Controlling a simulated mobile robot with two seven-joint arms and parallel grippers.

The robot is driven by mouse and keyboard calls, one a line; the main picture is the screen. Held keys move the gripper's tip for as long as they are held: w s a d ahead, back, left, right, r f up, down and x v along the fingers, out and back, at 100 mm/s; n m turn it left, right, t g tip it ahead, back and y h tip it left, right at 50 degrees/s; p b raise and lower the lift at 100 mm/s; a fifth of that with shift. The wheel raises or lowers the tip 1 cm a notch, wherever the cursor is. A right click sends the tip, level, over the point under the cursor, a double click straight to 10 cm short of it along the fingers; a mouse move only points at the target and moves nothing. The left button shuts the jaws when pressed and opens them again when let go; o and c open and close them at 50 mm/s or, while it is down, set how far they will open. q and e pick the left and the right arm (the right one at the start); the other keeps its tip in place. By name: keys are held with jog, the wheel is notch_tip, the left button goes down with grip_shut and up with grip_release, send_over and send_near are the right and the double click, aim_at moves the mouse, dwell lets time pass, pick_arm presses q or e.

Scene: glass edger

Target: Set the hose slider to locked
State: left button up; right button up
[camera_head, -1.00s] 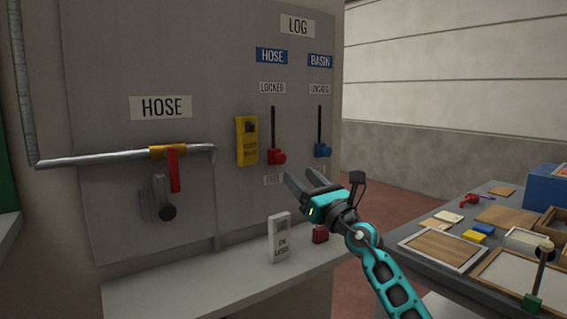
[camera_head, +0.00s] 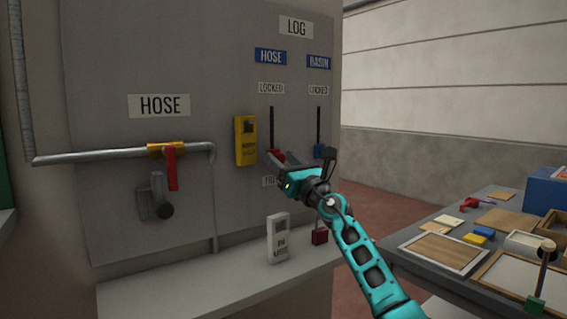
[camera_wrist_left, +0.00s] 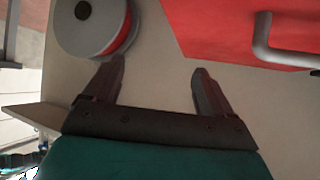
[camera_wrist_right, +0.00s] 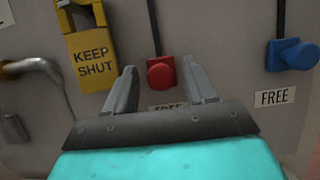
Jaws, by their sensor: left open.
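The red hose slider knob (camera_wrist_right: 161,73) sits at the low end of its dark vertical slot (camera_head: 272,125), just above a FREE label (camera_wrist_right: 168,107). The LOCKED label (camera_head: 271,88) is at the slot's top, under the blue HOSE sign (camera_head: 271,56). My right gripper (camera_wrist_right: 163,82) is open, with its fingers on either side of the red knob and apart from it. In the head view my right gripper (camera_head: 286,158) partly covers the knob. My left gripper (camera_wrist_left: 160,75) is open and empty; it shows only in its wrist view.
A blue BASIN slider knob (camera_wrist_right: 295,54) is to the right, also by a FREE label. A yellow KEEP SHUT tag (camera_wrist_right: 88,55) hangs close on the left. Below are a white IN USE tag (camera_head: 278,240), a red padlock (camera_head: 320,236) and a ledge (camera_head: 190,290).

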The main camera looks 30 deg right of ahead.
grip_shut()
dwell(0.3)
